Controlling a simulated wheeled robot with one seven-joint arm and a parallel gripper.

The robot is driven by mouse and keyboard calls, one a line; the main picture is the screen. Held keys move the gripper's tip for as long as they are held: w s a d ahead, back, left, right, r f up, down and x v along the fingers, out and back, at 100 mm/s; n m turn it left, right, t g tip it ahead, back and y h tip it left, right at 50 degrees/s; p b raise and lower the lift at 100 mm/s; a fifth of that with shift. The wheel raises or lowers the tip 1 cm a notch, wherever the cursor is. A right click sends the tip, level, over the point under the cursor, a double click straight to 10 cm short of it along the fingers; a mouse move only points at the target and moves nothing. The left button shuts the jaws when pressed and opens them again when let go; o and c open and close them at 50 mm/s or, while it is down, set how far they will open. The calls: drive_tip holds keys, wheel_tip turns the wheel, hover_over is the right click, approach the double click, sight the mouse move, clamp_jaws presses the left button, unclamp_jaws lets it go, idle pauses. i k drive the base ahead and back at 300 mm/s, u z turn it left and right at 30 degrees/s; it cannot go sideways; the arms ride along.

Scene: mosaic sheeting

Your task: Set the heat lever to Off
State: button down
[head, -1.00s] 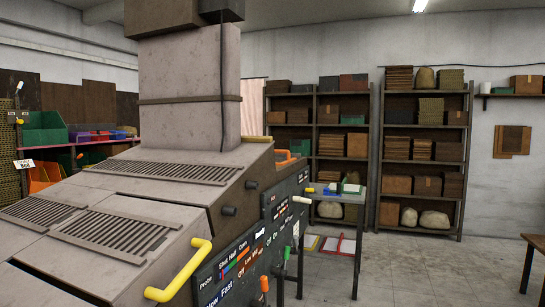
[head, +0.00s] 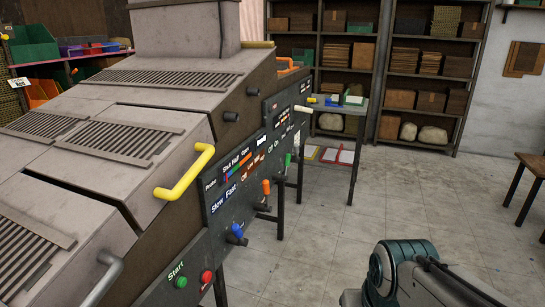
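The machine's dark control panel (head: 243,180) runs along its right side, seen at a slant. Its small labels include "Slow Fast", "Off", "Low" and "Shut Half Open". An orange-knobbed lever (head: 266,188) sticks out below the row that begins with "Off". A blue-knobbed lever (head: 237,231) is nearer, by "Slow Fast", and a green-knobbed lever (head: 287,160) is farther back. I cannot read a label for heat, nor tell the exact notch of any lever. Part of my arm shows at the lower right, apart from the panel; my gripper's fingers are not in view.
A green Start button (head: 181,281) and a red button (head: 206,277) sit low on the panel. Yellow handle (head: 186,172) juts from the hood. A small table (head: 338,105) stands beyond the panel. The floor (head: 330,230) right of the machine is clear; a wooden table is at far right.

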sight(266, 186)
drive_tip(key=u, duration=0.15)
drive_tip(key=i, duration=1.5)
drive_tip(key=z, duration=0.1)
